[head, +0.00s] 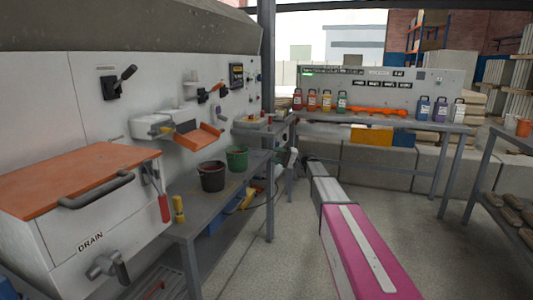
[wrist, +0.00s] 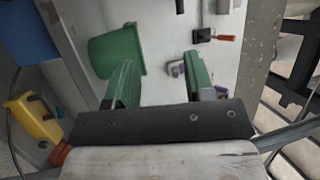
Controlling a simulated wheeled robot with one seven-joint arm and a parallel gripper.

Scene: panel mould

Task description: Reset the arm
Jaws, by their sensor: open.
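My gripper (wrist: 160,60) shows in the wrist view with its two green fingers spread apart and nothing held between them. A green bucket (wrist: 112,50) is beyond the left finger in that view; I cannot tell whether they touch. My arm, with a pink and white link (head: 362,255) and a grey link behind it, stretches forward in the head view.
A dark bucket (head: 212,177) and the green bucket (head: 237,158) stand on the grey side bench (head: 190,222) at left. The white machine has an orange lid (head: 75,178) and projecting handles. A back bench (head: 395,124) holds several coloured bottles. Floor (head: 275,265) is clear beside my arm.

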